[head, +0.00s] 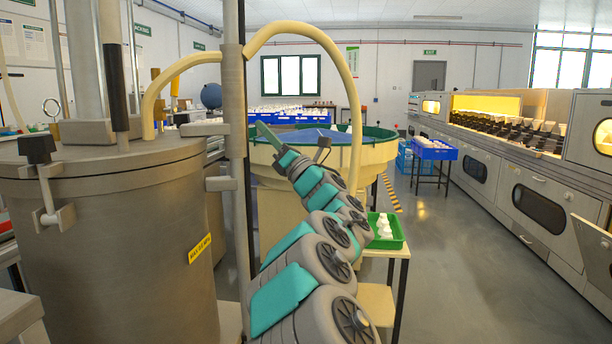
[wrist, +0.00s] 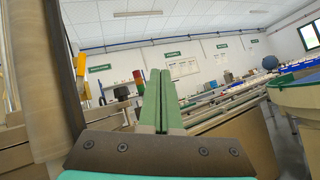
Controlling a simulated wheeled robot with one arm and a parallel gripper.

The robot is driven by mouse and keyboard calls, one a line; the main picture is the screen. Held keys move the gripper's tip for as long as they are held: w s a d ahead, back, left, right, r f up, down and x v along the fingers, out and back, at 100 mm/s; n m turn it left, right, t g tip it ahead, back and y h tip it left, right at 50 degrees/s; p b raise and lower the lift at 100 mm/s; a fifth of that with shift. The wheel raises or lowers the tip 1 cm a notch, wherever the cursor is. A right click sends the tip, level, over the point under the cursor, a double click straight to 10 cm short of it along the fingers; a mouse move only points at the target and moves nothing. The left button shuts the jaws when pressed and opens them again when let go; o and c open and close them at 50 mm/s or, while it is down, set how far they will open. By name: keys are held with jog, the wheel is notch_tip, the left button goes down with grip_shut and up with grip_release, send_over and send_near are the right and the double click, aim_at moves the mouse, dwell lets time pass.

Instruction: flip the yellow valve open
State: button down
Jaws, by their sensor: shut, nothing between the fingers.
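A slim yellow handle (head: 174,88), which looks like the yellow valve, stands upright behind the large metal tank (head: 120,240) in the head view. In the wrist view a yellow piece (wrist: 82,66) shows at the left, beside a dark post; I cannot tell its lever position. My gripper (head: 262,130) is raised in front of the round green-rimmed bowl, to the right of the handle and apart from it. In the wrist view its two green fingers (wrist: 160,78) are pressed together with nothing between them.
A vertical metal pole (head: 234,120) and a cream hose (head: 345,75) stand close to my arm. The green-rimmed bowl (head: 375,132) is behind it. A green tray (head: 398,240) with white items sits on a stand at right. The floor at right is open.

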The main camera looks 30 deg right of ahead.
jog(key=d+f+m+h, duration=0.2)
jog(key=d+m+h, duration=0.4)
jog(key=m+h, duration=0.8)
jog(key=s+d+f+m+g+h, duration=0.2)
jog(key=s+f+m+g+h, duration=0.1)
jog(key=s+f+m+g, duration=0.2)
jog(key=shift+f+m+g+h, duration=0.4)
jog(key=shift+f+m+g, duration=0.4)
jog(key=shift+f+m, duration=0.75)
jog(key=shift+d+f+n, duration=0.1)
jog(key=shift+f+n, duration=0.1)
jog(key=shift+n, duration=0.05)
